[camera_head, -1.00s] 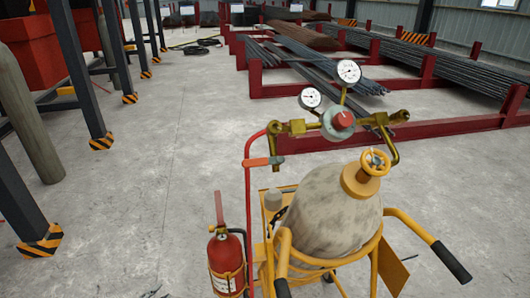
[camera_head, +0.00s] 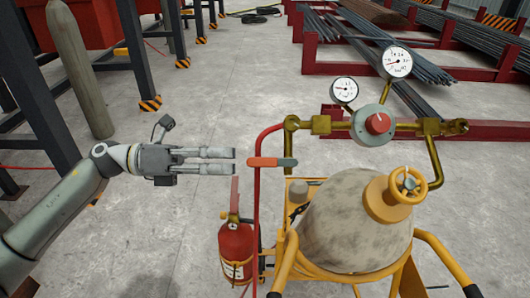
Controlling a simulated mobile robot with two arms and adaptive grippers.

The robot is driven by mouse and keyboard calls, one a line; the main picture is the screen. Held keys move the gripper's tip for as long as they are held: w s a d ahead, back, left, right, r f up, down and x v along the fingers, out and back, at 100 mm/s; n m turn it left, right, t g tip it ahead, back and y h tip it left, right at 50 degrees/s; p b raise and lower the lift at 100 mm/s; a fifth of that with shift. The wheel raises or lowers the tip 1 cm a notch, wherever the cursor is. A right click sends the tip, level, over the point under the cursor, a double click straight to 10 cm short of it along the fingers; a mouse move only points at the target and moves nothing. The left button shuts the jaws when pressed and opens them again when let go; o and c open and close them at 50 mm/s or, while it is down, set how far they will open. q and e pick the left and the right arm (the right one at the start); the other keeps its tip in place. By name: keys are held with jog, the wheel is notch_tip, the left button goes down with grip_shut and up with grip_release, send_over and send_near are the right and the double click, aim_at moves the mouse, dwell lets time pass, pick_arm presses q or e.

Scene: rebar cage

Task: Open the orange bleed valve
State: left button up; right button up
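The orange bleed valve handle (camera_head: 265,162) is a short lever with a grey end, lying level across the red hose (camera_head: 257,205) beside the gas cylinder. My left gripper (camera_head: 234,160) is just left of the handle at about the same height in the picture. Its two fingers point right at the handle, with a gap between them and nothing held. A small space shows between the fingertips and the handle; the distance in depth is hard to tell. My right gripper is not in view.
The gas cylinder (camera_head: 350,225) stands in a yellow cart (camera_head: 440,258) with a yellow handwheel (camera_head: 405,186), a red-knobbed regulator (camera_head: 374,124) and two gauges above. A red fire extinguisher (camera_head: 237,245) hangs below the handle. Rebar racks (camera_head: 335,68) stand behind.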

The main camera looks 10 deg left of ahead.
aim_at(264, 160)
pick_arm(q)
jog(key=d+p, duration=0.1)
jog(key=d, duration=0.1)
jog(key=w+d+p, duration=0.1)
jog(key=d, duration=0.1)
jog(key=d+p, duration=0.1)
jog(key=d, duration=0.2)
jog(key=shift+w+d+r, duration=0.1)
jog(key=shift+w+r, duration=0.1)
jog(key=shift+w, duration=0.1)
jog(key=shift+w+d+f, duration=0.1)
jog(key=shift+d+f, duration=0.05)
jog(key=shift+d, duration=0.3)
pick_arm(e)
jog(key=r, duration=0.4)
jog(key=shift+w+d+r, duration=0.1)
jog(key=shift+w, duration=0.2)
pick_arm(q)
grip_shut()
